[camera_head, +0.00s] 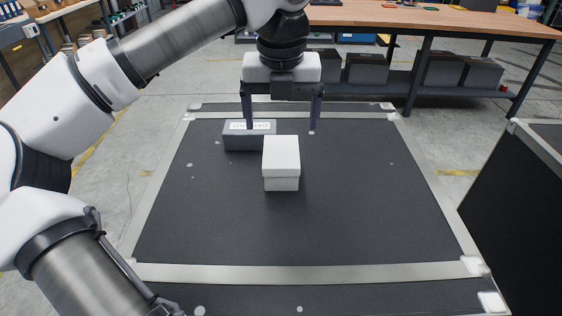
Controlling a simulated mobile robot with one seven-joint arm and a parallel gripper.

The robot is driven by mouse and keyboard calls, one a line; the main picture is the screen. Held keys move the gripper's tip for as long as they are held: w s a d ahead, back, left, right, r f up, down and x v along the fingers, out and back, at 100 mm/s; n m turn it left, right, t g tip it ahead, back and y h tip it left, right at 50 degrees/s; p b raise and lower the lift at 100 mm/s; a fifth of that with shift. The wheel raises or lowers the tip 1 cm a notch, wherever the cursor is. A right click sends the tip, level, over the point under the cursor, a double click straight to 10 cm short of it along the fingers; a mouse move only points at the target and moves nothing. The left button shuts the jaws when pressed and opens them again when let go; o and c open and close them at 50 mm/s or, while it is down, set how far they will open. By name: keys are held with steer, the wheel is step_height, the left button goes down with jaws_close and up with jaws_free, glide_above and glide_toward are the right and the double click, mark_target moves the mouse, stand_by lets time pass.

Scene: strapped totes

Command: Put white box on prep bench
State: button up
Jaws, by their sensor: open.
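The white box (281,164) has a lid and stands upright on the black top of a strapped tote (330,225), near the middle. My gripper (282,128) is open above and behind the white box, with its two dark fingers spread wide and pointing down. Nothing is between the fingers that I can see as held. The left finger is in front of or close beside a grey box with a white label (236,136); whether they touch I cannot tell. A wooden-topped bench (440,20) stands at the back; whether it is the prep bench I cannot tell.
Grey bins (442,70) sit on the shelf under the wooden bench. Another black tote (530,190) stands at the right edge. Shelving with boxes (50,20) is at the back left. The front of the tote top is clear.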

mark_target(281, 151)
steer(key=f, duration=0.6)
steer(key=shift+w+f+p, duration=0.15)
steer(key=shift+w+p, duration=0.2)
steer(key=shift+w, duration=0.05)
steer(key=shift+w+f+p, duration=0.25)
steer(key=shift+f+p, duration=0.2)
steer(key=shift+f, duration=0.85)
steer(key=shift+w+f+p, duration=0.25)
steer(key=shift+f+p, duration=0.15)
steer(key=shift+f, duration=0.9)
steer(key=c, duration=1.3)
steer(key=shift+r, duration=0.1)
steer(key=shift+c, duration=0.2)
